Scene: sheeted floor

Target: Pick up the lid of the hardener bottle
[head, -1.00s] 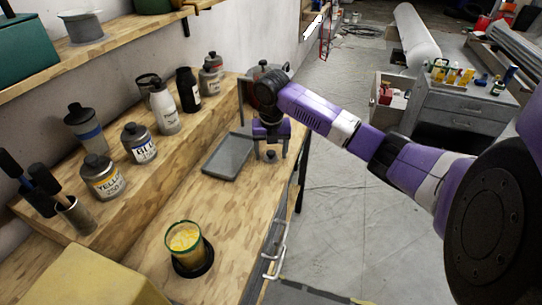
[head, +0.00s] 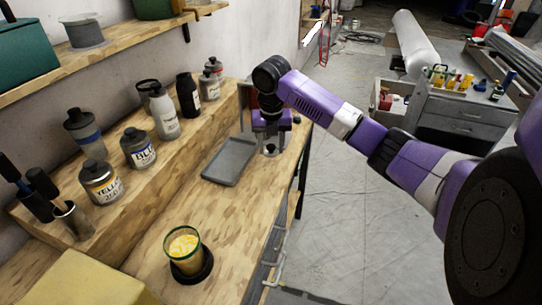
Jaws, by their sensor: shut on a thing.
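My gripper (head: 270,146) is at the far end of the workbench, pointing down, just right of the grey tray. It is shut on a small dark round piece, seemingly the lid (head: 270,151), which shows low between the fingers. Whether the lid touches the bench or is just above it is hard to tell. I cannot make out a label that marks the hardener bottle. Part of the bench behind the gripper is hidden by my wrist.
A grey tray (head: 229,162) lies left of the gripper. Several bottles and cans, such as the white bottle (head: 165,115) and the blue-labelled can (head: 139,149), stand on the raised step. A glass of yellow stuff (head: 185,249) stands nearer.

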